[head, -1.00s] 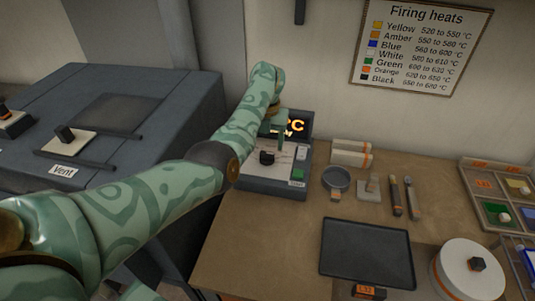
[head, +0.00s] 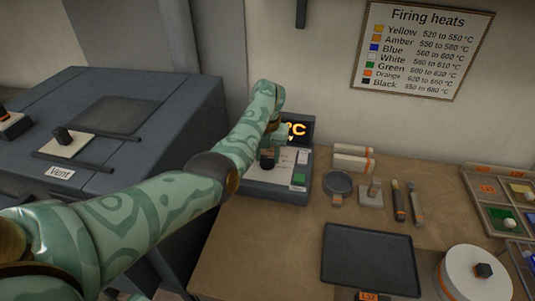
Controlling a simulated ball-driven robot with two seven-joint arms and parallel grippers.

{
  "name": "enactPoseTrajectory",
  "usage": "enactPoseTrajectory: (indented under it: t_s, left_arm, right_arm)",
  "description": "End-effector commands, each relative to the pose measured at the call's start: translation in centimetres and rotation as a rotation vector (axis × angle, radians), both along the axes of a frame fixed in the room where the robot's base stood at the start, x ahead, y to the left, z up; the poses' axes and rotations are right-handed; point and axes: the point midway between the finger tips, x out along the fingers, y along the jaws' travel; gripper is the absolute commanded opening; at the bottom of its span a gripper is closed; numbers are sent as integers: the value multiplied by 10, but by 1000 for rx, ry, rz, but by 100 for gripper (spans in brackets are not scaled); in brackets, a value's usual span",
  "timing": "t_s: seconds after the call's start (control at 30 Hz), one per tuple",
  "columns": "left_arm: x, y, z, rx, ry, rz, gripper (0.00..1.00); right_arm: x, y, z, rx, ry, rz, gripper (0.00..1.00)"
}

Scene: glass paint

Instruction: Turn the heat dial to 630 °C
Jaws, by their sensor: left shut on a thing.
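The heat dial (head: 267,163) is a dark knob on the pale top face of the control box (head: 280,190), which stands at the table's back left. My left gripper (head: 268,152) is over the dial from above and is shut on it; my arm hides much of the dial. The box's lit display (head: 297,129) shows orange characters ending in "°C", but my arm covers the digits, so the reading cannot be told. A green button (head: 298,178) sits on the box's right side. My right gripper is not in view.
A firing heats chart (head: 421,48) hangs on the wall. A dark tray (head: 370,260), a round bowl (head: 338,182), several tools, a white turntable (head: 475,275) and a colour tray (head: 500,222) are on the table. The kiln (head: 180,110) with its vent stands left.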

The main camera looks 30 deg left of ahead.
Motion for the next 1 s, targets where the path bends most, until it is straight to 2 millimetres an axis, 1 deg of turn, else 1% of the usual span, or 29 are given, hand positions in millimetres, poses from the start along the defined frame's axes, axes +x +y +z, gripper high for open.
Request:
enactPoseTrajectory:
  t_s: [0.17, 0.37, 1.0]
  left_arm:
    - [0, -1, -1, -3, -1, 49, 17]
    - [1, -1, -1, -4, -1, 176, 17]
    - [1, -1, -2, -2, -1, 758, 17]
  right_arm:
    - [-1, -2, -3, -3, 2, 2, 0]
    - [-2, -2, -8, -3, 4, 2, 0]
    - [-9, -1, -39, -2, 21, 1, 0]
